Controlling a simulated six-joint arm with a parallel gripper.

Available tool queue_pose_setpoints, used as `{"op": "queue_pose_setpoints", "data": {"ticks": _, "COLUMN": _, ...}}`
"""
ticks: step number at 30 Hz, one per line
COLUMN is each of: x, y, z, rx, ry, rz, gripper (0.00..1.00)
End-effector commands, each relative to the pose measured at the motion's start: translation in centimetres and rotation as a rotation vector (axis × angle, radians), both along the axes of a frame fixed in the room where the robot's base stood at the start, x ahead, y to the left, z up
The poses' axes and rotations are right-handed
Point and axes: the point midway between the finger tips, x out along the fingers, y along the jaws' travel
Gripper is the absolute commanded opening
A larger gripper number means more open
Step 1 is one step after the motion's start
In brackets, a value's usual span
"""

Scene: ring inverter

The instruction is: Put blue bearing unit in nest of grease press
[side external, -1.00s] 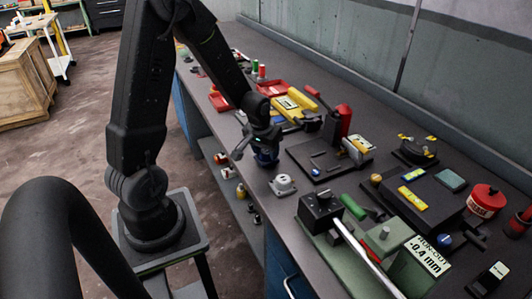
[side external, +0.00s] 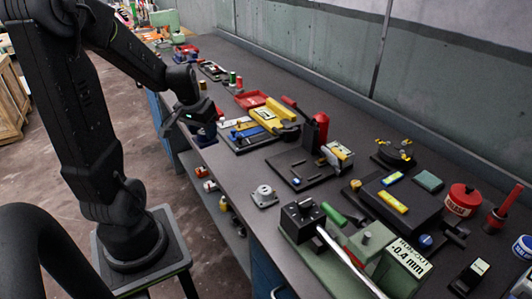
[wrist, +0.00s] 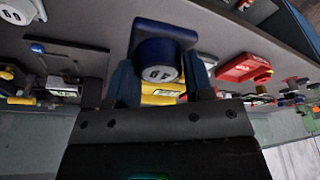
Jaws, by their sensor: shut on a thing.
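The blue bearing unit (wrist: 158,58) has a square blue flange and a round body with a pale marked face. My gripper (wrist: 160,80) is shut on it, with one finger on each side of the body. In the side external view my gripper (side external: 200,122) holds the blue bearing unit (side external: 206,137) at the bench's front edge, left of a yellow device (side external: 268,114). Whether it touches anything below is unclear. I cannot tell which bench device is the grease press, and I make out no nest clearly.
A white bearing unit (side external: 264,195) stands near the front edge. A black plate with a red post (side external: 318,130) is right of the yellow device. A red tray (side external: 252,99) lies behind. A green run-out fixture (side external: 350,245) fills the near end.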

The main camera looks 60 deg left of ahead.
Motion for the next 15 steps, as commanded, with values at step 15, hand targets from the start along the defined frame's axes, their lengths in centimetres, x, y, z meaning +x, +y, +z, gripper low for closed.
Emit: {"op": "queue_pose_setpoints", "data": {"ticks": 15, "x": 12.5, "y": -10.3, "z": -3.3, "rx": 0.001, "ry": 0.003, "rz": -0.366, "gripper": 0.03}}
